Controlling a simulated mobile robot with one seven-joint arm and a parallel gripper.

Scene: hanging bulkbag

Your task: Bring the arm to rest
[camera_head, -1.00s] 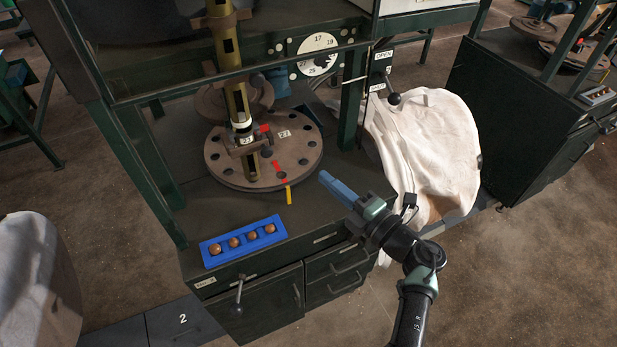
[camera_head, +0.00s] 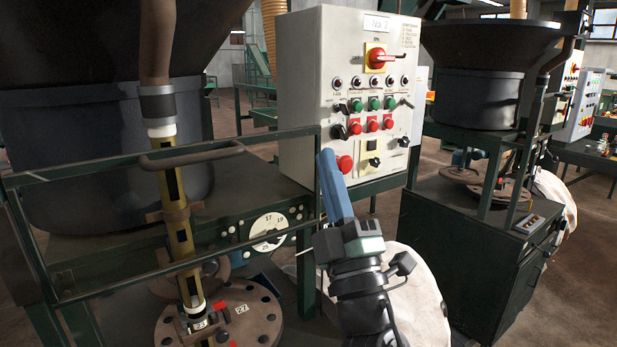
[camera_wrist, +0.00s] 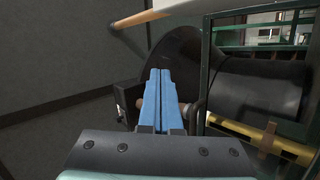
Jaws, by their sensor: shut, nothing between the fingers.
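My gripper (camera_head: 327,155) has long blue fingers, pressed together with nothing between them. In the head view it points up in front of the lower left part of the white control panel (camera_head: 300,60). I cannot tell how far it is from the panel. In the wrist view the two blue fingers (camera_wrist: 160,72) lie side by side, with the dark hopper behind them.
A round brown plate (camera_head: 250,320) with holes sits under the brass tube (camera_head: 180,235) at lower left. Green frame rails (camera_head: 110,280) cross in front of the dark hopper (camera_head: 60,150). A white bag (camera_head: 415,300) hangs behind my arm. A second machine (camera_head: 470,240) stands at right.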

